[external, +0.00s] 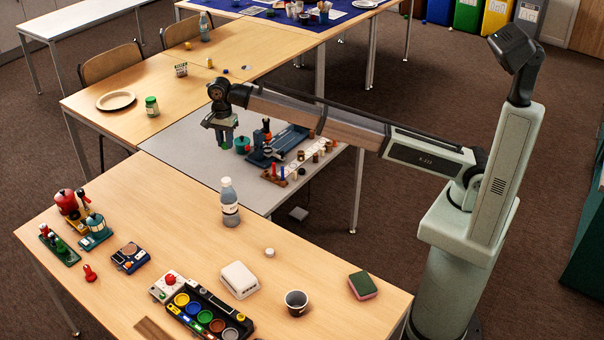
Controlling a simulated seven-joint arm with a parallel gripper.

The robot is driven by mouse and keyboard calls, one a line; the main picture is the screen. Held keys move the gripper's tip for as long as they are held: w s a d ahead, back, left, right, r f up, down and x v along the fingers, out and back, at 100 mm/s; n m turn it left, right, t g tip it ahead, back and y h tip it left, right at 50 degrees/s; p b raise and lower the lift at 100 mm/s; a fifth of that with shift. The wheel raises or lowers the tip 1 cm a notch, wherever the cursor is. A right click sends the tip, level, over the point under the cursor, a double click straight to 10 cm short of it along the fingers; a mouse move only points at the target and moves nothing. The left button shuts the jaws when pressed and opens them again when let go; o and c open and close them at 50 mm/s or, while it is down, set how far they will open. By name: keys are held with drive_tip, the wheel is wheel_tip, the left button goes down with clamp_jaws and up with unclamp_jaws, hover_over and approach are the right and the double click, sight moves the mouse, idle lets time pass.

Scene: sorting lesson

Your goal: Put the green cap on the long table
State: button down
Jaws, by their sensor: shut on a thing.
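My gripper (222,138) is over the grey-topped table (185,140), fingers pointing down. It is shut on a small green thing (225,147) at its fingertips, which looks like the green cap; the fingers hide most of it. I cannot tell whether it touches the grey top. A long wooden table (190,262) stands in front, and another wooden table (125,125) stands behind on the left. Which one is the long table is not clear from this view.
On the grey table, a dark green pot (242,145), a blue machine (275,145) and a rack of small pieces (299,163) stand right of my gripper. A bottle (229,205), a paint tray (205,313), a white box (239,280) and a cup (296,303) stand on the front table.

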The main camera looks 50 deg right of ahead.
drive_tip(key=s+a+n, duration=0.1)
drive_tip(key=s+a, duration=0.1)
drive_tip(key=a, duration=0.5)
drive_tip(key=s+a, duration=0.3)
drive_tip(key=a, duration=0.5)
drive_tip(key=n, duration=0.1)
hover_over(206, 260)
wheel_tip(206, 260, down, 17)
drive_tip(key=shift+f, duration=5.65)
drive_tip(key=shift+f, duration=0.2)
drive_tip(key=c, duration=0.9)
unclamp_jaws()
wheel_tip(206, 260, up, 12)
drive_tip(key=shift+r, duration=0.2)
